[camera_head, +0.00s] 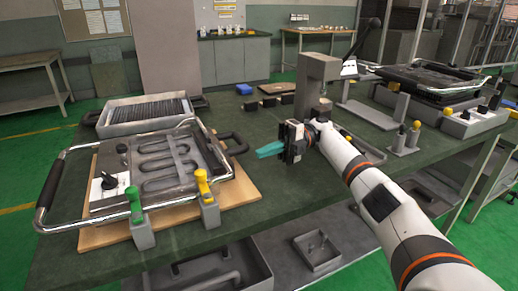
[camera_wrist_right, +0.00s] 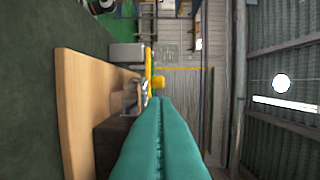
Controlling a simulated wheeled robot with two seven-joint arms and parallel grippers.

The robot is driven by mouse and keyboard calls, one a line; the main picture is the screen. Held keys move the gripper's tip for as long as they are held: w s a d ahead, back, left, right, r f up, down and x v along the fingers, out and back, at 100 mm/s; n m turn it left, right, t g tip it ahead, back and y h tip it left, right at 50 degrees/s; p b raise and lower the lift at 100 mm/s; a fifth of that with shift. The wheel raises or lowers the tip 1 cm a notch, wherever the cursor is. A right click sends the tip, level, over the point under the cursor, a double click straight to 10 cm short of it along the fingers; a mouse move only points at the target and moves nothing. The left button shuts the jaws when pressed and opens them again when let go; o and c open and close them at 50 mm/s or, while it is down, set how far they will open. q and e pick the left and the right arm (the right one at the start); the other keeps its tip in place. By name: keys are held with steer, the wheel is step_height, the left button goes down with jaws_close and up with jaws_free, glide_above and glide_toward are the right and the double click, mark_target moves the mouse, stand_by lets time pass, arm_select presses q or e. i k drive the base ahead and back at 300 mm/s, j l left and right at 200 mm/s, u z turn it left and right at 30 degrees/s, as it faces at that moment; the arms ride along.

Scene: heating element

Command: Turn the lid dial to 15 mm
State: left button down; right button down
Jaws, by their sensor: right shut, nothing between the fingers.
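A metal lid (camera_head: 165,165) with a serpentine channel and a chrome rail lies on a wooden board (camera_head: 235,195) at the left of the head view. A black dial (camera_head: 108,181) sits on a white plate at its front left corner; its marks are too small to read. My right gripper (camera_head: 260,153), with teal fingers, is to the right of the lid, apart from it and above the green table. Its fingers are shut and empty, and also show in the right wrist view (camera_wrist_right: 160,100). The dial cannot be made out there. My left gripper is not in view.
A green-handled clamp (camera_head: 134,205) and a yellow-handled clamp (camera_head: 203,185) stand at the lid's front edge. A grey column (camera_head: 317,80) rises behind my right gripper. A second similar unit (camera_head: 430,80) stands at the far right.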

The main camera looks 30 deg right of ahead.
mark_target(109, 182)
steer(key=k, duration=1)
